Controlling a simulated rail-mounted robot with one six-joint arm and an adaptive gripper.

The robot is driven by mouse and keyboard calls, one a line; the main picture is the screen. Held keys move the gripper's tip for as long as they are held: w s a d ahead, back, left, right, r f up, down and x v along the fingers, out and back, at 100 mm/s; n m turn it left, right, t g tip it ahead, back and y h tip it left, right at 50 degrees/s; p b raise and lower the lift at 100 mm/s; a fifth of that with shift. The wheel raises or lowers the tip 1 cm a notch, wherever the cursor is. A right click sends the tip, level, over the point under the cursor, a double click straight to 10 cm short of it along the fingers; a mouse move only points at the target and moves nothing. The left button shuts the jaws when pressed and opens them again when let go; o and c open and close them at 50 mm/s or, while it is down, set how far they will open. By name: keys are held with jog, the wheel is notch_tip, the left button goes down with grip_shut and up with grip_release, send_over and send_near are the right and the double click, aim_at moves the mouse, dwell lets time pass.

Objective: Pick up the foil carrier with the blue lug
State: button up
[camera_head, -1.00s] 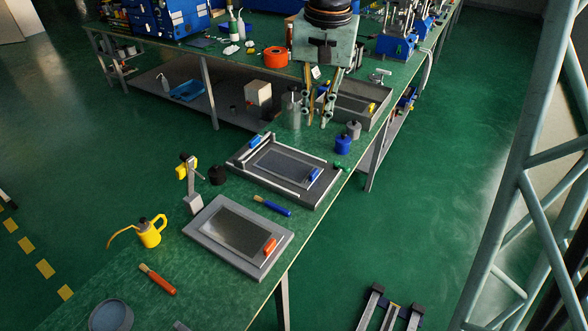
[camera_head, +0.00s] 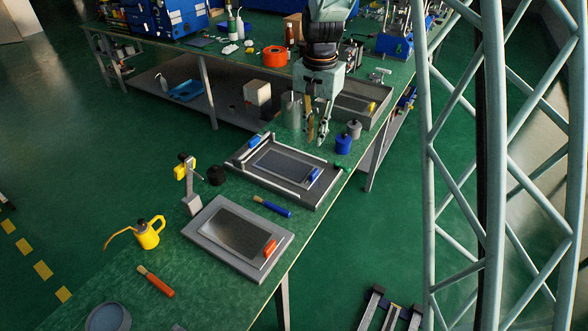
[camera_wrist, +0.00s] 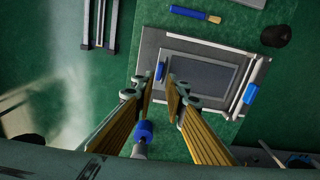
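The foil carrier with the blue lug (camera_head: 314,174) is a dark flat plate (camera_head: 280,164) lying in a grey fixture (camera_head: 237,167) on the green bench. In the wrist view its dark plate (camera_wrist: 205,72) is right of my fingers, and the blue lug (camera_wrist: 160,71) shows between the fingertips. My gripper (camera_head: 317,139) is open and empty, pointing down above the bench near the fixture's far right corner. A gap between the fingertips shows in the wrist view (camera_wrist: 160,80). Nothing touches the lug.
A second carrier with an orange lug (camera_head: 270,247) lies in a nearer grey fixture (camera_head: 200,247). A blue-handled brush (camera_head: 273,206) lies between the fixtures.

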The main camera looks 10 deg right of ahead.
send_over(314, 172)
notch_tip(314, 172, down, 5)
jog(key=shift+a+r+m, duration=0.1)
jog(key=shift+r+m, duration=0.05)
jog(key=shift+m, duration=0.15)
jog(key=shift+f+b, duration=0.8)
jog(key=shift+f, duration=3.5)
jog(key=shift+w+d+f+b, duration=0.15)
jog(key=shift+f+b, duration=0.55)
jog(key=shift+f, duration=1.9)
